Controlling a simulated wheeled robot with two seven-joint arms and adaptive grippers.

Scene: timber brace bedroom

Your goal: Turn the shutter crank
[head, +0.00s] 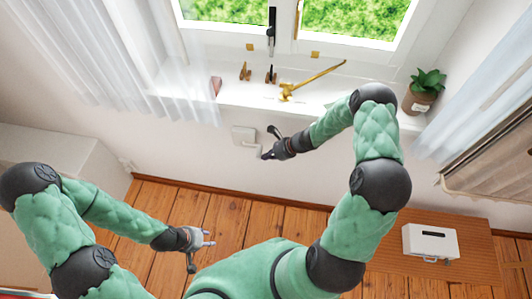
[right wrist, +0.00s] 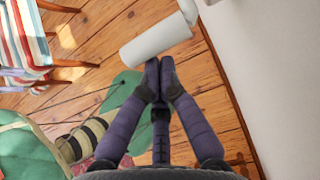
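The shutter crank (head: 246,143) is white and sits on the wall below the window sill; in the right wrist view its handle is a white cylinder (right wrist: 155,40). My right gripper (head: 265,156) is beside the crank, at the handle's lower right in the head view. In the right wrist view its dark fingers (right wrist: 159,65) are together, with tips at the handle's lower edge. The handle does not show between them, and I cannot tell whether they touch it. My left gripper (head: 211,238) is open and empty above the wooden floor, away from the crank.
The window sill (head: 235,98) above holds a gold faucet-like object (head: 310,80), small figures (head: 245,71) and a potted plant (head: 424,90). A white box (head: 430,241) sits on a wooden cabinet (head: 480,265) at right. A striped chair (right wrist: 25,38) shows in the wrist view.

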